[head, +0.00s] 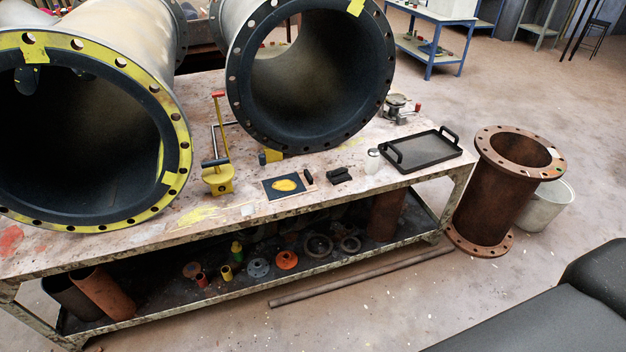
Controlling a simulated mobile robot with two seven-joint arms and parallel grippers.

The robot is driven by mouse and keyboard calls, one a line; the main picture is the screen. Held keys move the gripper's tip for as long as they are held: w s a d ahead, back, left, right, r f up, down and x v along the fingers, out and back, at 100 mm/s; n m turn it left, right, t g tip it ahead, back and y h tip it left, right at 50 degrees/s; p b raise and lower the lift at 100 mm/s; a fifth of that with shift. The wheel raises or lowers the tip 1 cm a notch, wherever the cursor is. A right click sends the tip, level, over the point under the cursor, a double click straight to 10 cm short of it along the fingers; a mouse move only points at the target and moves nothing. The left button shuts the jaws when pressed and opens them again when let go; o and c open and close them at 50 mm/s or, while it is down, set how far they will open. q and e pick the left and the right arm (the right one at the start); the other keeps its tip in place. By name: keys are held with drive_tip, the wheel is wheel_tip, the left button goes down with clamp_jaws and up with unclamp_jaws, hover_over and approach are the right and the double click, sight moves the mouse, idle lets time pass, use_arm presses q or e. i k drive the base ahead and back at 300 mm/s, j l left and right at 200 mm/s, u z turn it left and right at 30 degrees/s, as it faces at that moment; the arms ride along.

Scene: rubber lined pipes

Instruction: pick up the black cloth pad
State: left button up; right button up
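A small black folded-looking item (339,175), which looks like the black cloth pad, lies on the worktable (375,184) near its front edge. It is between a dark square sheet with a yellow patch (284,186) on its left and a black tray with two handles (424,151) on its right. Nothing covers it. Neither of my grippers shows in the head view.
Two large flanged pipes, a yellow-rimmed one (180,140) and a dark-lined one (238,92), rest on the table behind. A small whitish cylinder (372,161) stands right of the pad. A yellow hand tool (218,180) stands left. A rusty flanged pipe (488,205) stands on the floor.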

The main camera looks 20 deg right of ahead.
sight(340, 175)
drive_tip(key=i+l, duration=0.65)
drive_tip(key=i, duration=0.15)
drive_tip(key=i+l, duration=0.65)
drive_tip(key=i+z, duration=0.05)
drive_tip(key=i, duration=0.05)
